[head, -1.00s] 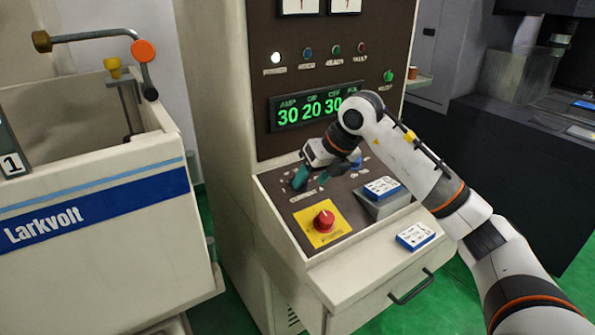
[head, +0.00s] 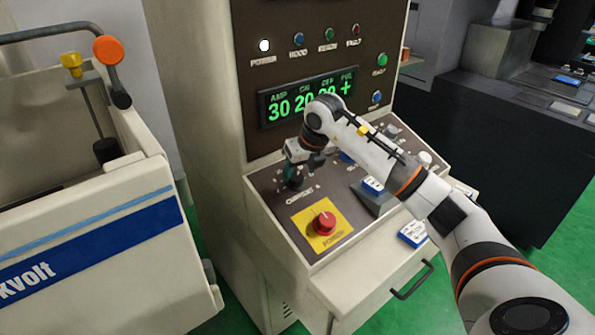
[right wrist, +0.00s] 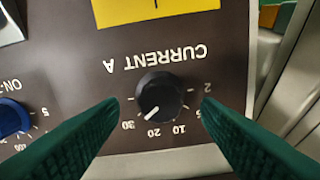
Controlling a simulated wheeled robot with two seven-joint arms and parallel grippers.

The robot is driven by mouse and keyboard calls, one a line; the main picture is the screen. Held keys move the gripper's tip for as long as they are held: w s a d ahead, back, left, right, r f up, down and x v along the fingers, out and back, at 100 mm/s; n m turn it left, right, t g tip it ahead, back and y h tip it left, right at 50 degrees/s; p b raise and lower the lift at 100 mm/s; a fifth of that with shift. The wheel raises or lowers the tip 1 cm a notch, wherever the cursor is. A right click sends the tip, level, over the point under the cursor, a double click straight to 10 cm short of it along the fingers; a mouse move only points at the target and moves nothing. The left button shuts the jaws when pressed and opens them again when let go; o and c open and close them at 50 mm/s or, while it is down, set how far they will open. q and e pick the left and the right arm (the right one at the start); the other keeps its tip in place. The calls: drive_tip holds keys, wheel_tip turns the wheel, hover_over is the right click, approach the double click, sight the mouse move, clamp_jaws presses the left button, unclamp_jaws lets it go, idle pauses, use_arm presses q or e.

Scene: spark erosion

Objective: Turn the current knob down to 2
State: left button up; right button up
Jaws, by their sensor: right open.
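The black current knob (right wrist: 160,97) shows in the right wrist view, under upside-down "CURRENT A" lettering. Its white pointer faces the lower left, toward the 20 and 30 marks; the 2 is at its right. My right gripper (right wrist: 160,106) is open, with one green finger on each side of the knob; I cannot tell whether they touch it. In the head view the right gripper (head: 290,174) is over the left part of the sloping panel and largely hides the knob. The display (head: 305,98) reads 30 under AMP. My left gripper is not in view.
A red emergency button (head: 324,222) on a yellow plate is in front of the gripper. A blue knob (right wrist: 12,117) lies beside the current knob. A blue-and-white block (head: 373,186) stands on the panel at right. A cream tank (head: 90,215) stands at left.

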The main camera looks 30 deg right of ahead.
sight(297, 177)
drive_tip(key=shift+x, duration=1.15)
drive_tip(key=shift+w+f, duration=0.15)
drive_tip(key=shift+f, duration=0.25)
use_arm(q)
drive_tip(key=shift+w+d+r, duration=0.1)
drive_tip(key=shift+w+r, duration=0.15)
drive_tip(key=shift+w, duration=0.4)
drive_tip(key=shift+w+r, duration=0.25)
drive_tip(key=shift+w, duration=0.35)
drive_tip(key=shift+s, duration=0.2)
use_arm(e)
drive_tip(key=c, duration=1)
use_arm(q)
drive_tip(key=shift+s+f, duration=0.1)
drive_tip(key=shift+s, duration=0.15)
